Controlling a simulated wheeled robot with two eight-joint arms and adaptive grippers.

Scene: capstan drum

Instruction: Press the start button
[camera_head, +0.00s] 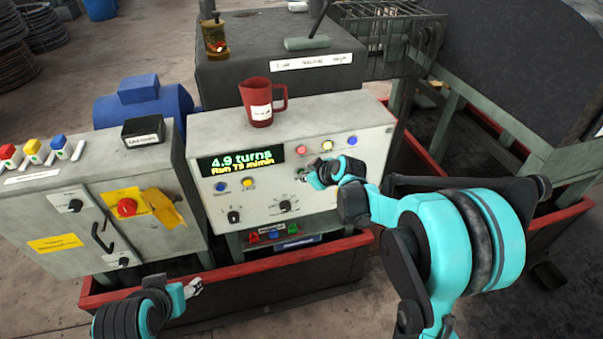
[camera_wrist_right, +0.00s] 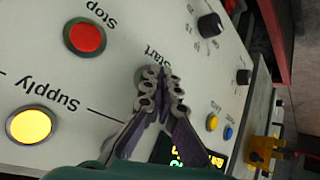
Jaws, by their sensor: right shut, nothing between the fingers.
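The grey control panel (camera_head: 305,140) stands in the middle of the head view, with a lit display (camera_head: 240,161) reading 4.9 turns. In the right wrist view, the Start label (camera_wrist_right: 155,48) shows beside my right gripper (camera_wrist_right: 161,74). The start button (camera_wrist_right: 138,76) is mostly hidden behind the fingertips; only a greenish edge shows. My right gripper (camera_head: 305,176) is shut and empty, with its tips at the panel face. I cannot tell whether they touch the button. My left gripper (camera_head: 193,288) is low at the left, away from the panel; its finger state is unclear.
A red stop button (camera_wrist_right: 85,38) and yellow supply button (camera_wrist_right: 30,125) lie close to the right gripper. A red mug (camera_head: 262,105) stands on the panel's top. A grey cabinet (camera_head: 75,225) with a red switch (camera_head: 127,207) stands at the left.

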